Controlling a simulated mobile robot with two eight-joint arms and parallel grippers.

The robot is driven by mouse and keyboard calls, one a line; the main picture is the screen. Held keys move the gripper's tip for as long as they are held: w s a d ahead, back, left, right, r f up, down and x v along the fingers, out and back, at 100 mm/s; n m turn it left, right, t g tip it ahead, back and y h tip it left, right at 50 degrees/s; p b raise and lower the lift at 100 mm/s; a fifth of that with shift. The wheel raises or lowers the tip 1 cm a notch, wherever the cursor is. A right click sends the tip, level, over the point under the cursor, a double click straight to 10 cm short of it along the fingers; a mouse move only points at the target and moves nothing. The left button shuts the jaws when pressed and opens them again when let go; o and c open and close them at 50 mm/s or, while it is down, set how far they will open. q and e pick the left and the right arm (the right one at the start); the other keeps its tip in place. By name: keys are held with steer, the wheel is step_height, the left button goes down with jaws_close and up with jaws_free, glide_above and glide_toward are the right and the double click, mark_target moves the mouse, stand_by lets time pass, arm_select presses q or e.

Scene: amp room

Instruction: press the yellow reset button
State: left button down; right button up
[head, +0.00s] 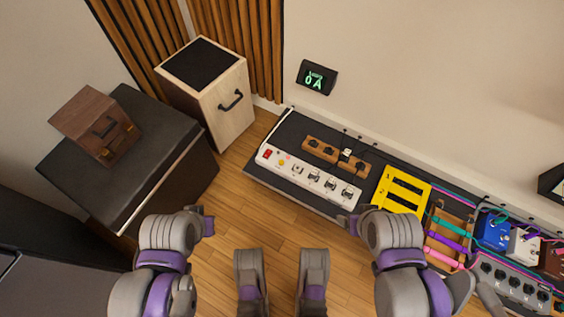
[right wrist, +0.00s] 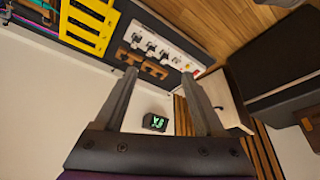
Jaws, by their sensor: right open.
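The white power strip (head: 310,178) lies on the dark board against the wall, with a red switch (head: 268,154) at its left end. The small yellow button (head: 281,162) is beside that switch.
A display (head: 317,77) hangs on the wall. A wooden outlet block (head: 322,152), yellow frame (head: 400,190) and several pedals (head: 494,231) sit on the board. A wooden box (head: 226,105) and black case (head: 150,180) stand left. Wooden floor (head: 265,222) before the strip is clear.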

stand_by(0.3)
jaws_close()
stand_by(1.6)
